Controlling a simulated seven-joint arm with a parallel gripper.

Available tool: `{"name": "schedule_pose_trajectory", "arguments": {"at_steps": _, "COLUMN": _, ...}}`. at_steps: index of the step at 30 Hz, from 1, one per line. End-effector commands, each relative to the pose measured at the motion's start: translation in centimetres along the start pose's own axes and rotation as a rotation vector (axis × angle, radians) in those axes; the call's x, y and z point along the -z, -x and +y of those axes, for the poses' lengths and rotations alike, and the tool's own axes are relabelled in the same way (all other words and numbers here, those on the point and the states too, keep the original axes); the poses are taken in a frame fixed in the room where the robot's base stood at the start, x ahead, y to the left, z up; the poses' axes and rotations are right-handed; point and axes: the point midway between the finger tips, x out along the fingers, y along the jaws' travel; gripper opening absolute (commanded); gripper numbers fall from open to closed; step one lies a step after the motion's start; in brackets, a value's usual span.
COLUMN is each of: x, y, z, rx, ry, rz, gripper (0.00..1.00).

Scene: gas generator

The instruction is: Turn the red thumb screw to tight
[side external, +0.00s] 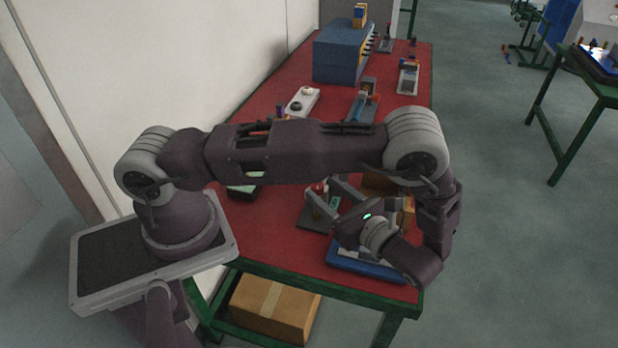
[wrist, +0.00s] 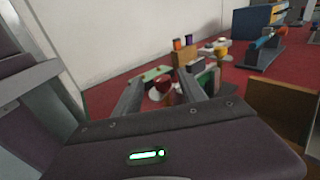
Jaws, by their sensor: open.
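The red thumb screw (side external: 318,188) shows as a small red part at the top of a small fixture with a dark base plate (side external: 316,221) near the front of the red table. In the wrist view, a red rounded part (wrist: 163,84) that looks like the screw appears between my finger tips. My gripper (side external: 322,188) is open and level, with its fingers pointing left toward the fixture. The fingers also show in the wrist view (wrist: 160,86). The fingers partly hide the fixture, and I cannot tell whether they touch the screw.
A blue tray (side external: 366,267) lies at the table's front edge under my wrist. A green-topped box (side external: 246,184) sits left of the fixture. A white box (side external: 302,101), a blue vise-like device (side external: 364,106) and a large blue cabinet (side external: 341,52) stand farther back. A wall borders the left side.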

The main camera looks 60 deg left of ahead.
Motion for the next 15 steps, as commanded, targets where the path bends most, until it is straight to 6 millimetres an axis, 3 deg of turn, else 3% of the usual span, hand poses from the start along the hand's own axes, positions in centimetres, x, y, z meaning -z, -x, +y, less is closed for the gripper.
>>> {"name": "schedule_pose_trajectory", "arguments": {"at_steps": 5, "x": 1.3, "y": -0.6, "z": -0.1, "rx": 0.046, "ry": -0.037, "rz": -0.067, "gripper": 0.49}}
{"name": "schedule_pose_trajectory", "arguments": {"at_steps": 15, "x": 0.9, "y": -6.5, "z": -0.2, "rx": 0.043, "ry": -0.038, "rz": -0.066, "gripper": 0.49}}
